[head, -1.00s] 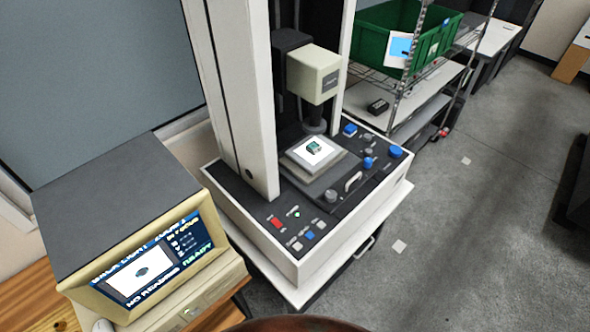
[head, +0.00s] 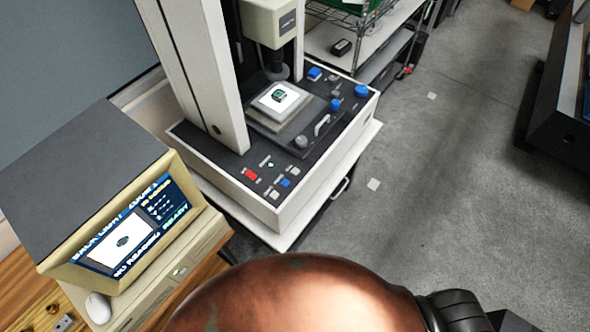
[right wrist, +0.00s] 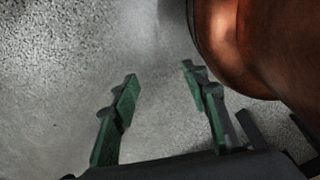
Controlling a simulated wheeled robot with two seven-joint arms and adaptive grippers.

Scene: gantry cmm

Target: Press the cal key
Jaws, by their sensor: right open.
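The measuring machine's control panel (head: 245,188) is at the front of its dark bed in the head view. It carries a red key (head: 250,174), a small green light (head: 270,165), a blue key (head: 285,183) and pale keys (head: 271,195). Their labels are too small to read, so I cannot tell which is the cal key. My right gripper (right wrist: 160,82) shows in the right wrist view, with green fingers spread apart and nothing between them. It hangs over grey floor, beside my copper-coloured body. My left gripper is not in view.
A white stage (head: 277,97) holds a small green part (head: 279,95). A wire shelf (head: 350,30) stands behind.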

